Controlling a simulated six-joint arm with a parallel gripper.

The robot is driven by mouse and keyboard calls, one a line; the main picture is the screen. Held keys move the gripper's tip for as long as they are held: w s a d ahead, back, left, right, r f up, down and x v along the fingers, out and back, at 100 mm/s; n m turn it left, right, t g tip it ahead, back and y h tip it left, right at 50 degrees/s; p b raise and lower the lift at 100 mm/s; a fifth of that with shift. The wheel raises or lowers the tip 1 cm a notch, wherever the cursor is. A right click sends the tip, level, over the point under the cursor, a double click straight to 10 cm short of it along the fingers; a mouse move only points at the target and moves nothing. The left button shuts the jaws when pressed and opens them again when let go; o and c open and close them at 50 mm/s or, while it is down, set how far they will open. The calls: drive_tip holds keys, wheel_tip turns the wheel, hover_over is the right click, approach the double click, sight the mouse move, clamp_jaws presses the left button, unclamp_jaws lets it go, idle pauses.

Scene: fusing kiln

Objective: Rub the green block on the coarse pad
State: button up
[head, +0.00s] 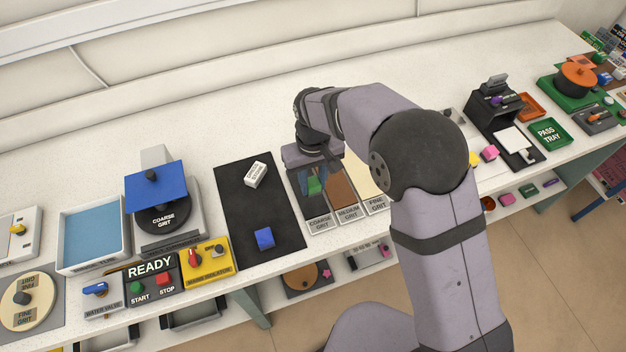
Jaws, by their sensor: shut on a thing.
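My gripper (313,178) points down and is shut on the green block (315,186). Only part of the block shows below the fingers. The block is over the dark coarse pad (310,206), whose label reads COARSE GRIT. I cannot tell from this view whether the block touches the pad. My wrist and arm hide the far end of the pad.
The brown medium pad (341,190) and pale fine pad (370,187) lie just right. On the black mat (230,215) at left are a white block (255,175) and a blue block (264,238). A grinder with a blue cover (156,182) stands farther left.

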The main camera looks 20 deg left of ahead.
wheel_tip(320, 180, down, 6)
drive_tip(key=b, duration=0.3)
drive_tip(key=shift+r, duration=0.25)
drive_tip(key=shift+w+a+r+p, duration=0.1)
drive_tip(key=shift+w+a+p, duration=0.55)
drive_tip(key=shift+w+a, duration=2.55)
drive_tip(key=shift+f+b, duration=0.4)
drive_tip(key=shift+f, duration=0.25)
drive_tip(key=shift+s, duration=0.1)
drive_tip(key=shift+s+d+f, duration=0.15)
drive_tip(key=shift+s+d, duration=0.65)
drive_tip(key=shift+d, duration=0.05)
drive_tip(key=shift+s+d, duration=0.85)
drive_tip(key=shift+s+d, duration=0.1)
